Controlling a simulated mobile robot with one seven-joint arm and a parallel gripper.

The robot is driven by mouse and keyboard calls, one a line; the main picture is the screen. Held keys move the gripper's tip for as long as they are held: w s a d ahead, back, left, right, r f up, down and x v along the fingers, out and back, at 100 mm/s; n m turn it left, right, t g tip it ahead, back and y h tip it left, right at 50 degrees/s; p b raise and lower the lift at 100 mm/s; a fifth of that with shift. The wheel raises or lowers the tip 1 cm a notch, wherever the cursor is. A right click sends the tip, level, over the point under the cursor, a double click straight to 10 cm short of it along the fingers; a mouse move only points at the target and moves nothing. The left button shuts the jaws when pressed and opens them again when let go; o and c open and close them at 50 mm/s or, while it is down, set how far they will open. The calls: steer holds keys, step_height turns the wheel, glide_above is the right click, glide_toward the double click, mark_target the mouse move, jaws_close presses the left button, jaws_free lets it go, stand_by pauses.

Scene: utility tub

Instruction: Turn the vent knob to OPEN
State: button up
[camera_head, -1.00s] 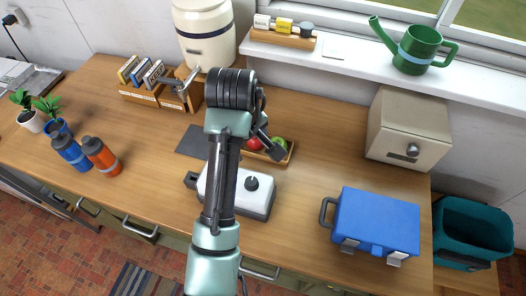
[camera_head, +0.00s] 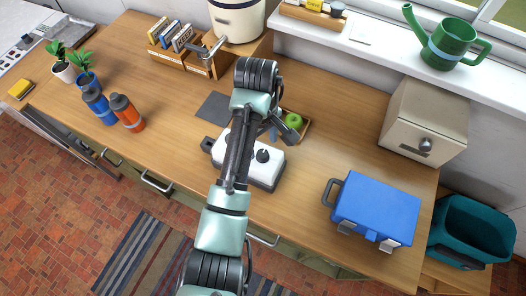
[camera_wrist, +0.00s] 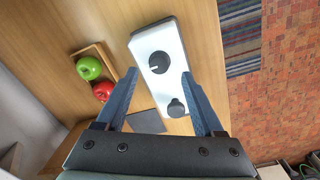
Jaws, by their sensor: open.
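A white appliance (camera_head: 266,173) with a dark base and side handle sits on the wooden counter. On its top is a round black knob (camera_head: 262,155); the wrist view shows this knob (camera_wrist: 159,62) with a pale pointer line towards the left. A second dark rounded part (camera_wrist: 177,107) sits lower on the same top. No OPEN label is readable, so I cannot tell which is the vent knob. My gripper (camera_wrist: 160,77) is open and empty, its fingers pointing down over the appliance, apparently apart from it. My arm hides part of the appliance in the head view.
A wooden tray (camera_head: 306,127) holds a green apple (camera_head: 293,120) and a red apple (camera_wrist: 103,91). A blue case (camera_head: 376,207) and a beige box (camera_head: 425,115) with a knob stand right. Bottles (camera_head: 127,112) stand left. Counter between appliance and case is clear.

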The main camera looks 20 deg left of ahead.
mark_target(263, 154)
steer(key=shift+w+f+p, duration=0.1)
steer(key=shift+f+p, duration=0.2)
steer(key=shift+f, duration=2.15)
jaws_close()
